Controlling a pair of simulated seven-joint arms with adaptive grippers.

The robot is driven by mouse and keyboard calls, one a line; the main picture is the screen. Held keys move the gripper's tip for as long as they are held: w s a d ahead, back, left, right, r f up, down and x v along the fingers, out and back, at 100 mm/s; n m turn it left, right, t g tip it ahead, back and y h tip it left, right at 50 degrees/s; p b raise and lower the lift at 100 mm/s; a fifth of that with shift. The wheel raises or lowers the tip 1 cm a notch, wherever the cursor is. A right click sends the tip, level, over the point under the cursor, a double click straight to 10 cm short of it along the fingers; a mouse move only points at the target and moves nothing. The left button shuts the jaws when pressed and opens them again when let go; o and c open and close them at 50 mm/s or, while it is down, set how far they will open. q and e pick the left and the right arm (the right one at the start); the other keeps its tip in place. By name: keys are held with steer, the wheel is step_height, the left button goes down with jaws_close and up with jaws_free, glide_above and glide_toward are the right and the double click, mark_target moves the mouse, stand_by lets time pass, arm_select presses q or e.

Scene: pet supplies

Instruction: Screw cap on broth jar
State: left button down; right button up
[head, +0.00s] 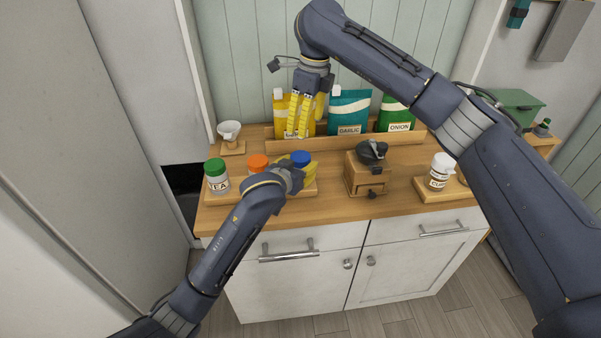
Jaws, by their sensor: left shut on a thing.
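A jar with a blue cap (301,157) stands at the right end of a low wooden stand (234,195) on the counter; its body is mostly hidden behind my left gripper (308,174). That gripper is shut on this jar, below the cap. I cannot see how the cap sits or read the label. An orange-capped jar (258,161) and a green-capped jar (216,168) stand to its left. My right gripper (296,134) points down behind the jars, in front of the yellow bag; its yellow fingers look close together, and I cannot tell if it is shut. Nothing here is legibly marked broth.
Yellow (281,108), teal (349,104) and green (398,116) bags stand behind a wooden rail. A wooden box with a dark top (367,175) and a white-capped jar (440,168) are to the right. A white funnel (229,130) is at the back left.

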mark_target(301, 156)
stand_by(0.4)
steer(key=f, duration=0.7)
steer(key=a+f, duration=0.1)
steer(key=f, duration=0.3)
steer(key=shift+w+a+f, duration=0.1)
steer(key=shift+w+f, duration=0.25)
steer(key=shift+c, duration=0.3)
steer(key=c, duration=1.1)
steer(key=o, duration=1.2)
steer(key=shift+o, duration=0.2)
steer(key=shift+r, duration=2.25)
